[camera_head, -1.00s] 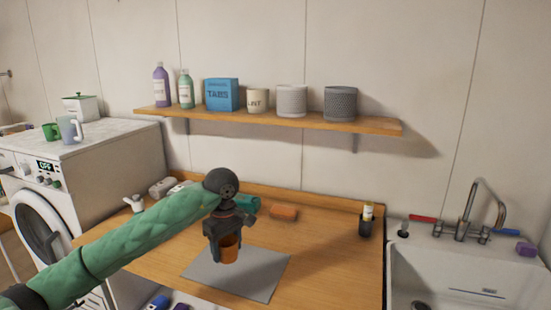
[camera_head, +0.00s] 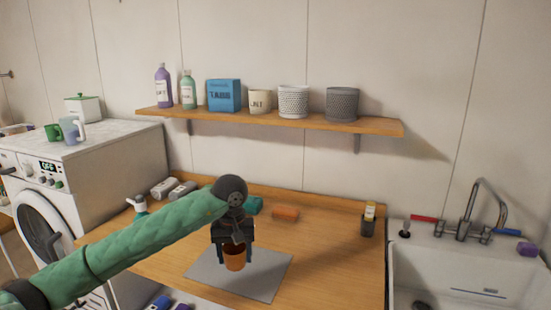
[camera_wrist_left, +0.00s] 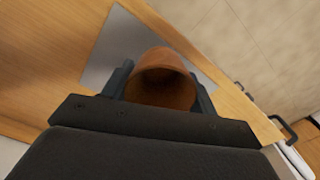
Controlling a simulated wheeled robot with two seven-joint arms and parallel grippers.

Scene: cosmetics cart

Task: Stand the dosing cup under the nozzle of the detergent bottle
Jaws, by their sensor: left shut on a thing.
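The orange-brown cup (camera_head: 235,261) is between the fingers of my left gripper (camera_head: 236,250), which is shut on it. In the left wrist view the cup (camera_wrist_left: 162,82) shows its open mouth, with a finger on each side. It looks roughly upright over the grey mat (camera_head: 265,283); I cannot tell whether it touches the mat. I cannot tell which thing is the detergent bottle: a purple bottle (camera_head: 163,88) and a green bottle (camera_head: 188,92) stand on the shelf, and no nozzle shows clearly. My right gripper is not in view.
A teal thing (camera_head: 256,205), partly hidden by my gripper, and an orange block (camera_head: 285,213) lie on the wooden counter (camera_head: 335,250). A dark holder (camera_head: 367,226) stands at right, before the sink (camera_head: 450,262). The shelf (camera_head: 270,120) hangs above.

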